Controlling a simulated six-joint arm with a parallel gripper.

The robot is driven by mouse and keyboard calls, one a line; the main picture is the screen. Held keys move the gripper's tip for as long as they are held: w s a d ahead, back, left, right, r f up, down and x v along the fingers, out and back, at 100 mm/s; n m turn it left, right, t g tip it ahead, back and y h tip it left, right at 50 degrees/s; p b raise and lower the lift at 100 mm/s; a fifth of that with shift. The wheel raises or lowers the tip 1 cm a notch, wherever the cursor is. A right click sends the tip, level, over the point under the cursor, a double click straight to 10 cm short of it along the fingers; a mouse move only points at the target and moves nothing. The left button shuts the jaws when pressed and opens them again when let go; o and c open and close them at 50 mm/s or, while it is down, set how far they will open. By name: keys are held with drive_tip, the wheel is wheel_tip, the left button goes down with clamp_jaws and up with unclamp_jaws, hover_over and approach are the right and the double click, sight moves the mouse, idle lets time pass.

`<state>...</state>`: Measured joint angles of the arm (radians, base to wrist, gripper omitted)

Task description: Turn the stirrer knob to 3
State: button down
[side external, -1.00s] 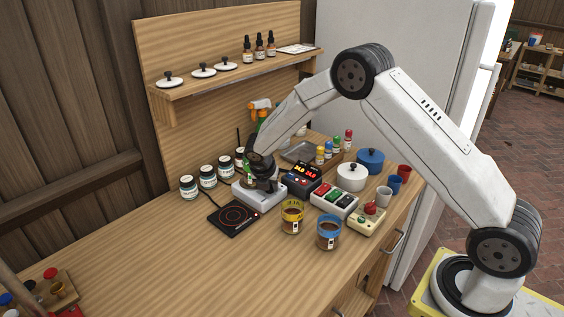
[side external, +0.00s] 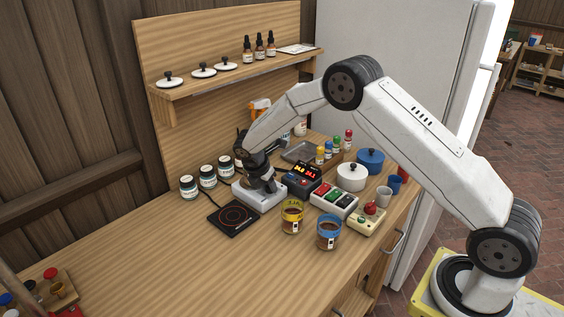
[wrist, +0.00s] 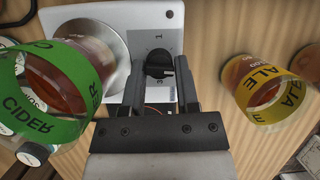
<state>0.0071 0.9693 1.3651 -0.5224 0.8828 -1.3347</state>
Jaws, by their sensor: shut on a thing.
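The stirrer (side external: 247,197) is a pale box on the bench, behind and to the right of the black hot plate. In the wrist view its face (wrist: 150,17) carries a round metal plate (wrist: 116,36) and a dark knob (wrist: 158,60) with a printed 1 above it. A 3 is partly visible beside the knob; I cannot read its pointer surely. My gripper (wrist: 160,75) is shut on the knob, one finger on each side; in the side view it reaches down over the stirrer (side external: 270,186). A green-banded cider jar (wrist: 42,68) stands at the plate.
A yellow-banded ale jar (wrist: 268,92) is close on the right in the wrist view. The hot plate (side external: 234,217), a display unit (side external: 302,178), a switch box (side external: 333,201) and a blue-banded jar (side external: 328,236) are nearby.

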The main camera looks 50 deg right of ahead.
drive_tip(key=shift+c, duration=1.9)
unclamp_jaws()
drive_tip(key=v, duration=0.7)
drive_tip(key=shift+a+r, duration=0.2)
drive_tip(key=shift+r, duration=0.2)
